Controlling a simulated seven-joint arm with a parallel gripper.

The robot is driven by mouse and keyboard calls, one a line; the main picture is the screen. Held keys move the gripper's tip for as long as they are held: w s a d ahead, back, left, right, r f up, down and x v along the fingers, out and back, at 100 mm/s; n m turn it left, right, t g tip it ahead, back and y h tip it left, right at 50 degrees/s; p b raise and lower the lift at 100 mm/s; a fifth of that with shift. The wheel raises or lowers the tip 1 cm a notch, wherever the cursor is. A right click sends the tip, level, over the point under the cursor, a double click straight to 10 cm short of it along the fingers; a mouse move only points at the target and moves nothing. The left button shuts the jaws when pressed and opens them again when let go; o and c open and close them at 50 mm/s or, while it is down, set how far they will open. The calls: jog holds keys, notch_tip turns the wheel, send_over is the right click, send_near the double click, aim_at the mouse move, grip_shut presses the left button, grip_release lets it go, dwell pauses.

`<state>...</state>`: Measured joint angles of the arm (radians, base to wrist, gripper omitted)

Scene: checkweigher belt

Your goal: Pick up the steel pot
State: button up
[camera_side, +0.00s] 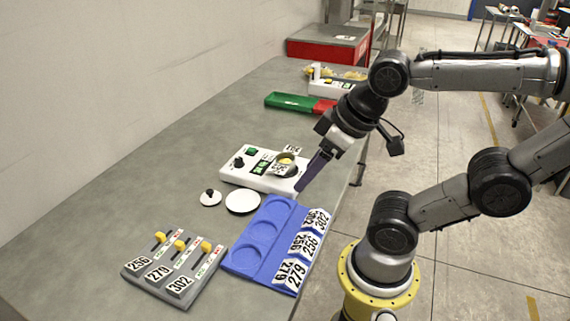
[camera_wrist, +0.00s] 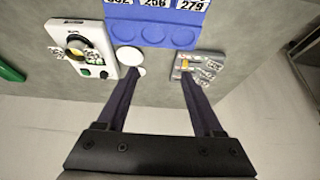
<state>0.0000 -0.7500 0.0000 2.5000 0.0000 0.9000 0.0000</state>
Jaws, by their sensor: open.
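The small steel pot (camera_side: 285,165) sits on the white weighing unit (camera_side: 256,182), with yellowish contents and number tags at its sides. In the wrist view the pot (camera_wrist: 76,44) is at the upper left, on the white unit. My gripper (camera_side: 303,185) points down beside the unit's right end in the side view. In the wrist view my gripper (camera_wrist: 158,70) is open and empty, its fingers apart. The pot is left of both fingers there, not between them. The side view shows the fingers overlapping, so their height above the table is unclear.
A blue tray (camera_side: 232,259) with round recesses and number cards lies in front of the unit. A white disc (camera_side: 242,202) and a knobbed lid (camera_side: 210,198) lie beside it. A grey slider board (camera_side: 150,256) is nearer. A green tray (camera_side: 288,102) is farther back.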

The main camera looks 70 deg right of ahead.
jog(key=o, duration=0.4)
jog(key=shift+o, duration=0.2)
jog(key=w+d+r+m, duration=0.1)
jog(key=w+r+m, duration=0.35)
jog(key=m, duration=0.35)
jog(key=m+g, duration=0.6)
jog(key=m, duration=0.9)
send_over(286, 160)
notch_tip(286, 160, down, 17)
jog(key=shift+w+d+r, duration=0.1)
jog(key=shift+w+r, duration=0.05)
jog(key=shift+n, duration=0.3)
jog(key=shift+a+f, duration=0.2)
jog(key=shift+f, duration=2.4)
